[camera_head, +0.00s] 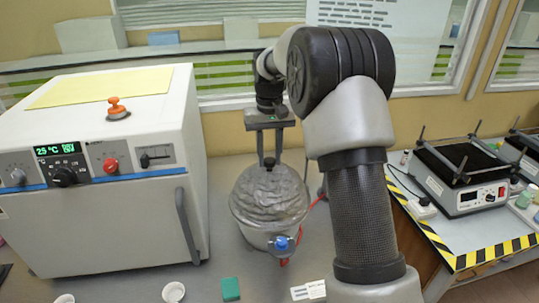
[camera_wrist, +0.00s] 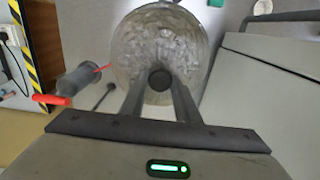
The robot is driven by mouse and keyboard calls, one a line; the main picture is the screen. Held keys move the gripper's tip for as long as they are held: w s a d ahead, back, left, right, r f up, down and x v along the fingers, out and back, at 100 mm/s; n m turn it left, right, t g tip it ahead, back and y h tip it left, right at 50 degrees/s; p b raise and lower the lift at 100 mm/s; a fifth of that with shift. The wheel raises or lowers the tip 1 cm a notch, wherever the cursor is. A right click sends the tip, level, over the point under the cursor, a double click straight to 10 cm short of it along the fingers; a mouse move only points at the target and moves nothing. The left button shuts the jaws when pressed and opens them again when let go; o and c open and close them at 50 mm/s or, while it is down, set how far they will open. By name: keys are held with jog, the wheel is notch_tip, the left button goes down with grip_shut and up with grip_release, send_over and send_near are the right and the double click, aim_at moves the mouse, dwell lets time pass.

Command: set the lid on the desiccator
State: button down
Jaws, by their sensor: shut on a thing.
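My gripper (camera_head: 269,160) points down, shut on the dark knob of the desiccator lid (camera_head: 270,195). The lid is a grey, glassy, rippled dome. It lies level over the desiccator body (camera_head: 258,240), a pale round vessel on the bench with a blue stopcock (camera_head: 281,243) at its front. The rim of the lid hides the mouth of the body, and I cannot tell whether the two touch. In the wrist view, the two fingers of my gripper (camera_wrist: 160,86) close on the knob (camera_wrist: 160,78), with the lid (camera_wrist: 150,40) filling the top middle.
A white oven (camera_head: 110,170) stands close on the left, its handle facing the bench. Small white cups (camera_head: 173,292), a green block (camera_head: 230,289) and a white box (camera_head: 309,291) lie in front. A shaker (camera_head: 468,175) stands at the right. A red tube runs behind the vessel.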

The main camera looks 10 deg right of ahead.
jog(key=shift+f, duration=0.1)
jog(key=c, duration=1.3)
grip_release()
